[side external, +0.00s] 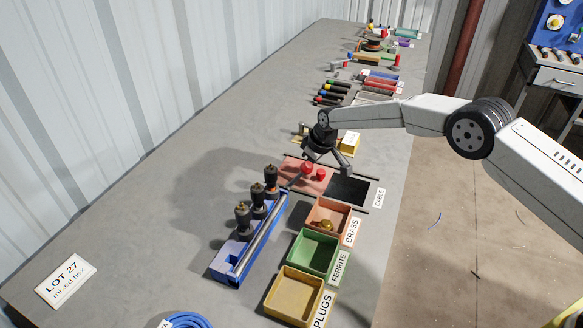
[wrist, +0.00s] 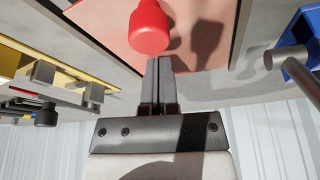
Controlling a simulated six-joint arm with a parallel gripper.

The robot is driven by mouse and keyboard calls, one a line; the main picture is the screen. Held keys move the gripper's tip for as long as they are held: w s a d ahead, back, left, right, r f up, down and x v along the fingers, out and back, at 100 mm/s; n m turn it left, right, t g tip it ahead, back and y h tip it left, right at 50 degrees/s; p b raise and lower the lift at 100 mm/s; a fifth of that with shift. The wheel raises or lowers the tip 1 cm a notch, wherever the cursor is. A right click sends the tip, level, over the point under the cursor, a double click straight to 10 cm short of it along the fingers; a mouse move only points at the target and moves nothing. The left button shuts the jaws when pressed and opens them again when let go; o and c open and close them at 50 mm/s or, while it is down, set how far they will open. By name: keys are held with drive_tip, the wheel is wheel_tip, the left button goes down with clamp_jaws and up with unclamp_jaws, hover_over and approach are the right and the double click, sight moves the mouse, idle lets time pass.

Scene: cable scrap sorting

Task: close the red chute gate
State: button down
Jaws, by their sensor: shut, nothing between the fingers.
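The red chute gate (side external: 292,170) is a flat pinkish-red plate on the bench. It lies to the left of a dark chute opening (side external: 348,190) by the CABLE label, and much of that opening shows uncovered. A red knob (side external: 321,174) stands on the plate, with another red rounded part close to its left. In the wrist view the plate (wrist: 105,20) fills the top and a red knob (wrist: 150,28) stands just beyond my fingertips. My gripper (wrist: 160,62) is shut and empty, close beside the knob; I cannot tell whether it touches.
Orange BRASS (side external: 313,217), green FERRITE (side external: 296,250) and yellow PLUGS (side external: 270,293) bins stand in front of the chute. A blue rack (side external: 226,268) with a metal bar and several dark-topped posts is at left. The bench's left is mostly clear.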

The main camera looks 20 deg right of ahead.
drive_tip(key=shift+s+d, duration=0.4)
drive_tip(key=shift+s, duration=0.25)
drive_tip(key=shift+s+d+f, duration=0.1)
drive_tip(key=shift+s+d, duration=4.45)
drive_tip(key=shift+s, duration=0.1)
drive_tip(key=shift+f, duration=0.1)
